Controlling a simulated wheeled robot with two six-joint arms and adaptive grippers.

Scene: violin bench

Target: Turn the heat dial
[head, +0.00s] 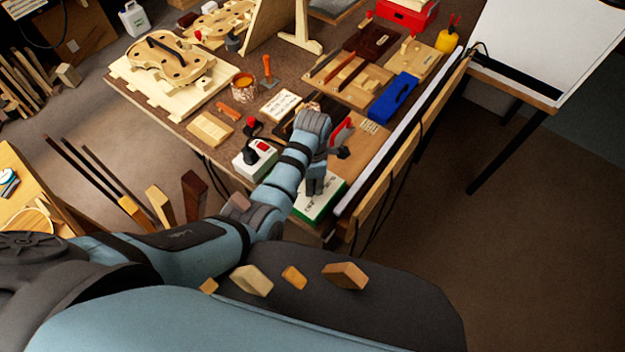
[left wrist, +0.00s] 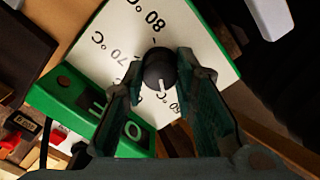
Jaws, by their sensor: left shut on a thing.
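The heat dial (left wrist: 159,72) is a round black knob with a white pointer line, on a white panel (left wrist: 195,35) in a green frame. The panel is marked with temperatures; 80 °C and 70 °C are readable, and a label near the right finger is partly hidden. In the left wrist view the pointer aims down toward my palm. My left gripper (left wrist: 160,66) has one finger on each side of the dial and is shut on it. In the head view my left gripper (head: 316,185) reaches down to the green-and-white box (head: 318,207) and hides the dial. My right gripper is not in view.
A white box with a red switch and black plug (head: 262,147) stands left of my gripper. A blue case (head: 392,98) lies beyond, and violin bodies (head: 172,62) lie at the back left. The bench's right edge, with a long white strip (head: 400,130), is close by.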

